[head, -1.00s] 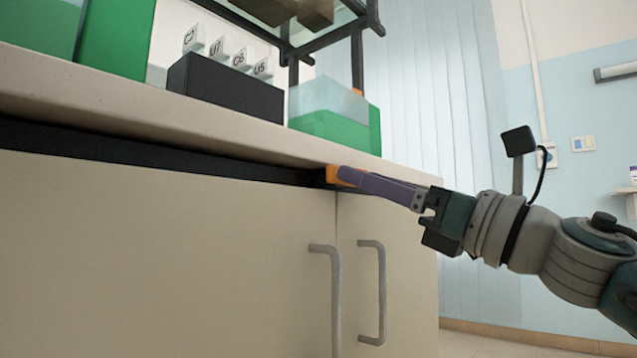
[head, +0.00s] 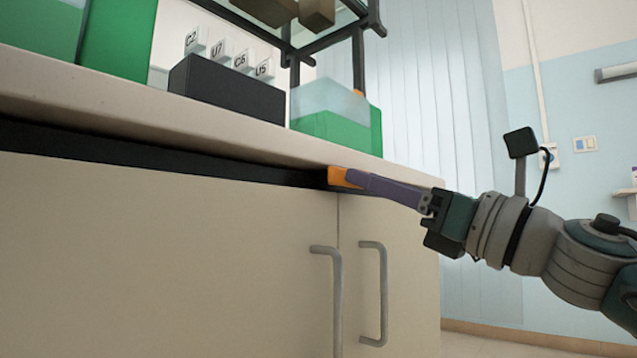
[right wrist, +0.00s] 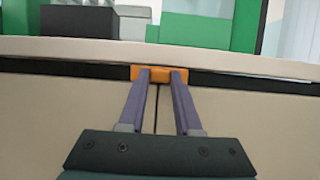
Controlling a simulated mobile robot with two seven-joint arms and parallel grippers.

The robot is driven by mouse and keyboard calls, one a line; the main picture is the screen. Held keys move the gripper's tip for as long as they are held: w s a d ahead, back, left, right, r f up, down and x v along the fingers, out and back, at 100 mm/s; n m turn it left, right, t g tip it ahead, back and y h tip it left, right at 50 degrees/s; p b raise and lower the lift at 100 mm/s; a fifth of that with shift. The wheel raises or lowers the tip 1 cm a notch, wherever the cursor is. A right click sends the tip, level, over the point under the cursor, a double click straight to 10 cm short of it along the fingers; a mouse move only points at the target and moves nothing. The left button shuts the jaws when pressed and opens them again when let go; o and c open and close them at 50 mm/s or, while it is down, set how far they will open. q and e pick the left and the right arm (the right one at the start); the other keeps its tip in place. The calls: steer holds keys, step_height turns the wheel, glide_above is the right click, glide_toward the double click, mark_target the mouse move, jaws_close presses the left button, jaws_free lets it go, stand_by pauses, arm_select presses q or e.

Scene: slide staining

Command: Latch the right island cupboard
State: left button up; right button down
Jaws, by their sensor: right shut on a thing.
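The island cupboard has two beige doors, a left door (head: 160,240) and a right door (head: 408,255), both closed with a thin seam between them. Each has a grey bar handle, the left (head: 334,300) and the right (head: 378,295). An orange latch (head: 339,177) sits at the top of the seam, under the worktop edge; it also shows in the right wrist view (right wrist: 178,75). My right gripper (head: 352,180) reaches in from the right with its purple fingers shut on the latch's orange block (right wrist: 161,75). My left gripper is not in view.
The worktop (head: 200,125) overhangs the doors just above my right gripper. On it stand a black block with labelled cards (head: 225,88), green containers (head: 335,125) and a dark-framed shelf (head: 357,55). Open floor lies to the right.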

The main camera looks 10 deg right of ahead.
steer(key=shift+s+a+r+m+h+p, duration=0.15)
steer(key=shift+m+h+p, duration=1.4)
steer(key=shift+m+p, duration=2.6)
steer(key=shift+s+a+r+m+h+p, duration=0.15)
steer(key=shift+m+h+p, duration=1.35)
steer(key=shift+m+p, duration=2.65)
steer(key=shift+a+r+m+h+p, duration=0.15)
steer(key=shift+m+h+p, duration=1.4)
steer(key=shift+m+p, duration=2.55)
steer(key=shift+n+p, duration=1.1)
steer(key=c, duration=0.6)
jaws_free()
steer(key=shift+d, duration=0.1)
